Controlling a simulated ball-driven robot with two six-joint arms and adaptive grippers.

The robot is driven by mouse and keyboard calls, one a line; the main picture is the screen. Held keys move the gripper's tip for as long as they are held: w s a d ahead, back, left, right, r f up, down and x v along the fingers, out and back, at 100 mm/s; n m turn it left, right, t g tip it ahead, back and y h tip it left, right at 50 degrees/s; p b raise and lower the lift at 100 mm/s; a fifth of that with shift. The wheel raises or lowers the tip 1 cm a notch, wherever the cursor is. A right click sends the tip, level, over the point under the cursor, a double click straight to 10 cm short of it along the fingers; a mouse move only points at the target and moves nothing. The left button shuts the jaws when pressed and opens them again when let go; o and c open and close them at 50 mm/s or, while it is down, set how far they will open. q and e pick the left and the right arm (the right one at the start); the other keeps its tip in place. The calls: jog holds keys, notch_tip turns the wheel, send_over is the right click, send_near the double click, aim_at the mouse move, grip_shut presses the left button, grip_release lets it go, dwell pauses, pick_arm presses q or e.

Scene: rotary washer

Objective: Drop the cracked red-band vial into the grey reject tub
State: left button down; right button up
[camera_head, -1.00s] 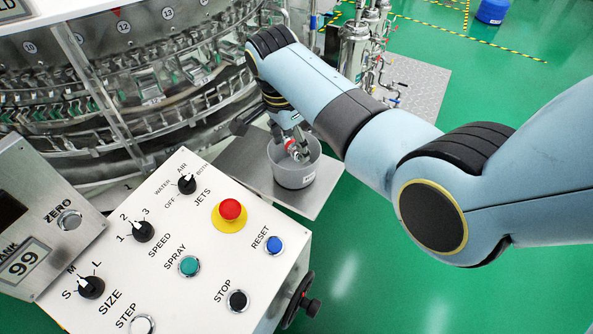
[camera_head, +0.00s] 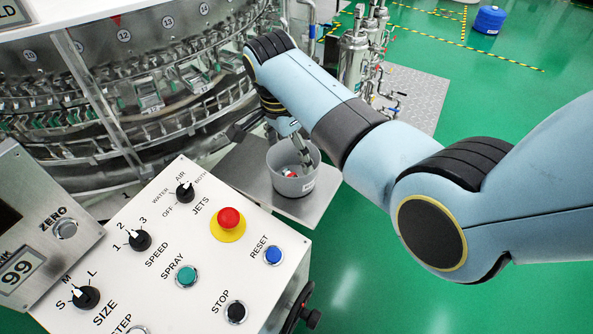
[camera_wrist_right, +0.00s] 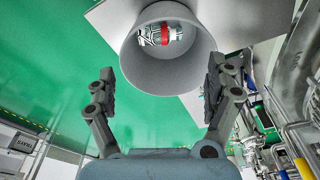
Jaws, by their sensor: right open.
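The grey reject tub (camera_head: 292,186) stands on a metal shelf beside the washer. It also shows in the right wrist view (camera_wrist_right: 140,68). The red-band vial (camera_wrist_right: 163,35) lies inside the tub, on its bottom; its red band shows in the head view (camera_head: 290,174). Whether it is cracked I cannot make out. My right gripper (camera_wrist_right: 163,92) is open, with its two fingers apart and nothing between them. In the head view the right gripper (camera_head: 303,158) is at the tub's mouth, partly hidden by the rim. My left gripper is not in view.
The control panel (camera_head: 215,265) with knobs and buttons stands in front of the tub. The rotary washer (camera_head: 110,100) is at the back left. Metal pipes and a filter housing (camera_head: 352,55) stand behind the tub. Green floor is free at the right.

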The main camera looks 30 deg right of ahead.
notch_tip(320, 180, up, 11)
jog(key=a, duration=0.1)
jog(key=shift+a+f, duration=0.15)
jog(key=shift+a, duration=0.15)
jog(key=shift+s, duration=0.15)
